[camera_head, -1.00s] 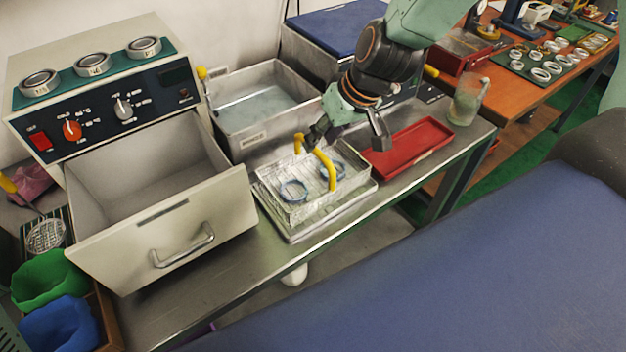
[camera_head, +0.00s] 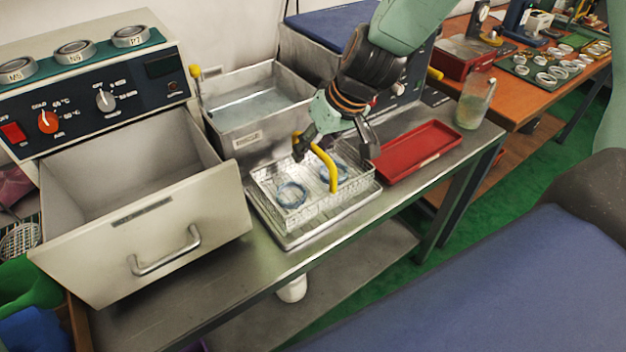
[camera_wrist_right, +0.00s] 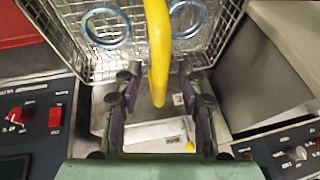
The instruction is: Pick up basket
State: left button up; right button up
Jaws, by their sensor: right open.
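The wire basket (camera_head: 358,188) sits on a metal tray on the steel bench in the head view, with its yellow arched handle (camera_head: 331,174) upright. Blue-edged rings (camera_head: 291,195) lie in it. My right gripper (camera_head: 335,147) is just above the basket, with open fingers on either side of the handle. In the right wrist view, the handle (camera_wrist_right: 158,50) passes between the open fingers of the right gripper (camera_wrist_right: 160,76), and the basket mesh (camera_wrist_right: 145,63) lies beyond them. I cannot tell whether a finger touches the handle. My left gripper is not in view.
A metal tank of liquid (camera_head: 235,125) stands behind the basket and a red tray (camera_head: 447,133) to its right. A glass jar (camera_head: 473,105) is near the bench's right end. An open drawer (camera_head: 215,215) juts out at the left. The bench front strip is clear.

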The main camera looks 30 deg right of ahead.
jog(key=shift+s+r, duration=0.1)
jog(key=shift+r, duration=0.05)
jog(key=shift+c, duration=0.7)
jog(key=c, duration=0.4)
grip_shut()
